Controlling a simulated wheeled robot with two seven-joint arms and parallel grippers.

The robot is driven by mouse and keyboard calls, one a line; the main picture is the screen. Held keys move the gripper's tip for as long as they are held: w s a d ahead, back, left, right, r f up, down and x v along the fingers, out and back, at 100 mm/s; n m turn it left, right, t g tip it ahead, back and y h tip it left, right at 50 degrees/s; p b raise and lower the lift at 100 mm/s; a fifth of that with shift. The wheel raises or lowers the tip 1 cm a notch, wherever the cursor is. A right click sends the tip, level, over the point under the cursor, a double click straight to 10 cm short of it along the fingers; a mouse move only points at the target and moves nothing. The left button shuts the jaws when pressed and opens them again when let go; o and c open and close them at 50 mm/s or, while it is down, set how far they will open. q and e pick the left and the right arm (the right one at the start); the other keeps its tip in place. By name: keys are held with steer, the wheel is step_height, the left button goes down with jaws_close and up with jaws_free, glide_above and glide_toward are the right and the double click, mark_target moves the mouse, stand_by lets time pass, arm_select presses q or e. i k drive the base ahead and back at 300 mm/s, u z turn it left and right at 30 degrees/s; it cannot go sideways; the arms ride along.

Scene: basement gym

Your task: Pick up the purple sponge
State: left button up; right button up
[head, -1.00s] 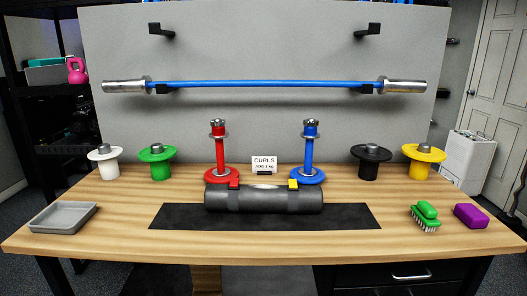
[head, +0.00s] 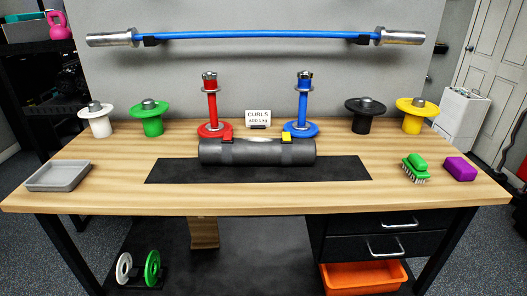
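The purple sponge (head: 460,169) lies on the right end of the wooden table (head: 285,200), near its front right corner. It is a small block, fully visible. A green brush (head: 414,169) with white bristles lies just to its left, apart from it. Neither of my grippers shows in the head view.
A grey tray (head: 58,176) sits at the table's left end. A black mat (head: 258,170) with a dark roller (head: 257,151) fills the middle. Red (head: 213,105) and blue (head: 303,105) stands rise behind it. An orange bin (head: 363,277) is below the drawers. Bare wood lies in front of the sponge.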

mark_target(457, 167)
steer(key=z, duration=1.35)
